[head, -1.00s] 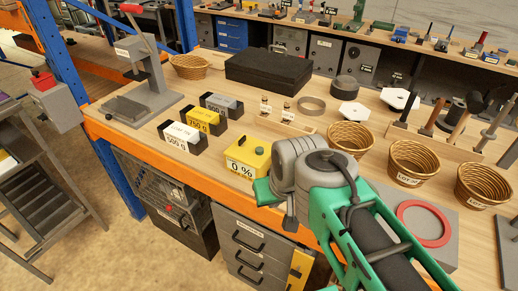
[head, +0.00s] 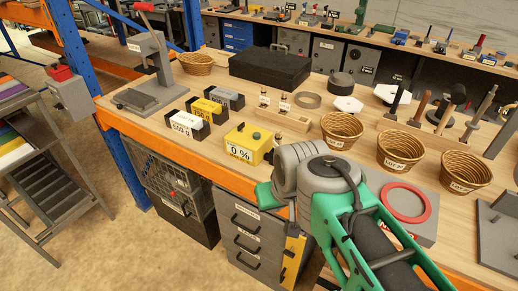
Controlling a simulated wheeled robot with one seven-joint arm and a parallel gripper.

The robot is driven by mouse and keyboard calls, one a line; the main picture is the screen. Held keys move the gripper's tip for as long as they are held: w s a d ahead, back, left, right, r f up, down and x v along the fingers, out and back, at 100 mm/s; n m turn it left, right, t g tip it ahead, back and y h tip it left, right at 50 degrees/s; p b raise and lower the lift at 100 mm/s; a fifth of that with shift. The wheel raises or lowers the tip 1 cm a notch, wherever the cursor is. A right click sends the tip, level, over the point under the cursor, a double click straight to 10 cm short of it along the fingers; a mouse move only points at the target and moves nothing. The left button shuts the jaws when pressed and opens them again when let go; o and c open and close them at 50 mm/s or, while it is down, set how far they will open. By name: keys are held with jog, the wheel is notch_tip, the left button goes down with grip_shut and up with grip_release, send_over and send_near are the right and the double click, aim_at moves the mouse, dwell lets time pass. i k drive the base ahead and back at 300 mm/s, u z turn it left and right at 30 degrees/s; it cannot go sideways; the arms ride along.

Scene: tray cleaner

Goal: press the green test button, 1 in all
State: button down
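A yellow box (head: 247,146) with a "0 %" label stands near the front edge of the bench, with a small dark knob on top whose colour I cannot tell. A grey box (head: 72,97) with a red top hangs by the blue post at the left. My green and grey arm fills the lower right, its grey joint just right of the yellow box in the picture. No gripper fingers show.
The wooden bench (head: 300,140) has an orange front edge. A lever press (head: 152,92), labelled weights (head: 182,124), baskets (head: 342,132) and a red ring (head: 403,203) stand on it. Grey drawers (head: 250,235) sit below. Bare floor lies at front left.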

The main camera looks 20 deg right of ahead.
aim_at(256, 135)
jog(key=u, duration=0.7)
jog(key=i, duration=0.55)
jog(key=u, duration=0.1)
